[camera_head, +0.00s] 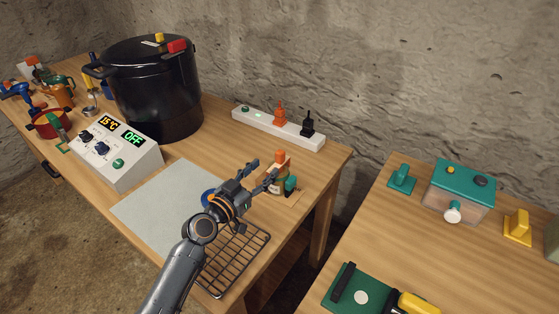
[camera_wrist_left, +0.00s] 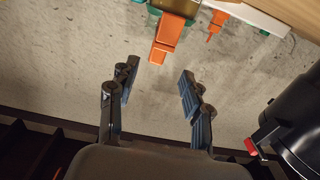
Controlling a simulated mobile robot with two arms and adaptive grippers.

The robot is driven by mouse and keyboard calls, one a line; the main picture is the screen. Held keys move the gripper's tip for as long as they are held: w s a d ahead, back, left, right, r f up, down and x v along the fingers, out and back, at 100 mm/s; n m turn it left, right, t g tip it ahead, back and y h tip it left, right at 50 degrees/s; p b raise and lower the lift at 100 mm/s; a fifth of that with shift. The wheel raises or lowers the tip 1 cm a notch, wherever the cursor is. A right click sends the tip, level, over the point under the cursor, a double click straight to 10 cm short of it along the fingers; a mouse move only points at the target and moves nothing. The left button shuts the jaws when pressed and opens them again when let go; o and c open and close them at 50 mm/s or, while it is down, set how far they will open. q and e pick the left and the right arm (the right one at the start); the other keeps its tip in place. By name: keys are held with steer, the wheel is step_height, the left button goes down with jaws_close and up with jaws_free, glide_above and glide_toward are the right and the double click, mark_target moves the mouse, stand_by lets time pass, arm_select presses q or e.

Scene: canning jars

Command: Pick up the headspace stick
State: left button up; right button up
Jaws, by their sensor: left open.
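My left gripper (camera_head: 262,171) is open and empty above the right end of the wooden table, its fingers pointing toward the wall. An orange-topped item (camera_head: 280,157) with a teal part stands just beyond the fingertips; it may be the headspace stick, but I cannot tell for sure. In the left wrist view an orange, flat handle-like piece (camera_wrist_left: 168,35) shows ahead of the open fingers (camera_wrist_left: 158,72), apart from them. The gripper partly hides its lower part in the head view. My right gripper is not in view.
A black pot (camera_head: 155,100), a control box (camera_head: 115,150) and a white power strip (camera_head: 275,128) stand behind and left. A wire rack (camera_head: 232,262) and a grey mat (camera_head: 160,205) lie near my left arm. A second table (camera_head: 400,240) is right, past a gap.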

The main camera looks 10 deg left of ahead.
mark_target(278, 158)
arm_select(q)
steer(key=shift+x, duration=1.1)
steer(key=shift+w+d+r, duration=0.1)
steer(key=shift+w+d, duration=0.15)
steer(key=shift+w, duration=0.2)
steer(key=p+x, duration=0.1)
steer(key=x, duration=0.3)
steer(key=shift+w+d, duration=0.15)
steer(key=shift+d, duration=0.05)
jaws_close()
